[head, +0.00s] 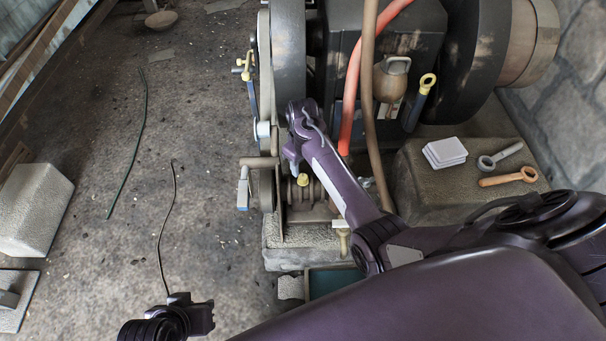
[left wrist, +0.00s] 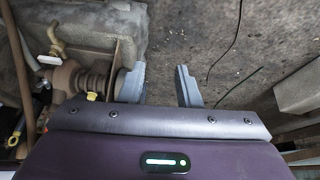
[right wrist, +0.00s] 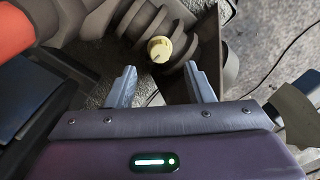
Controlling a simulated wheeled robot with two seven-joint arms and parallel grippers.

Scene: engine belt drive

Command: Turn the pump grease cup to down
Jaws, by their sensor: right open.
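The pump grease cup appears to be the small pale-yellow knob (head: 303,180) on the pump body (head: 306,198), low in the middle of the head view. In the right wrist view the knob (right wrist: 159,49) shows round, end-on, between and beyond the fingers. My right gripper (right wrist: 160,69) is open, with one finger each side of the knob's line and no visible contact. My left gripper (left wrist: 161,67) is open and empty; in its view the pump's ridged shaft and a bit of the yellow knob (left wrist: 92,96) are at left. Which way the cup is turned is hard to tell.
An orange hose (head: 352,85) and a brown hose (head: 370,110) hang close to the right arm. Flywheels rise behind.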

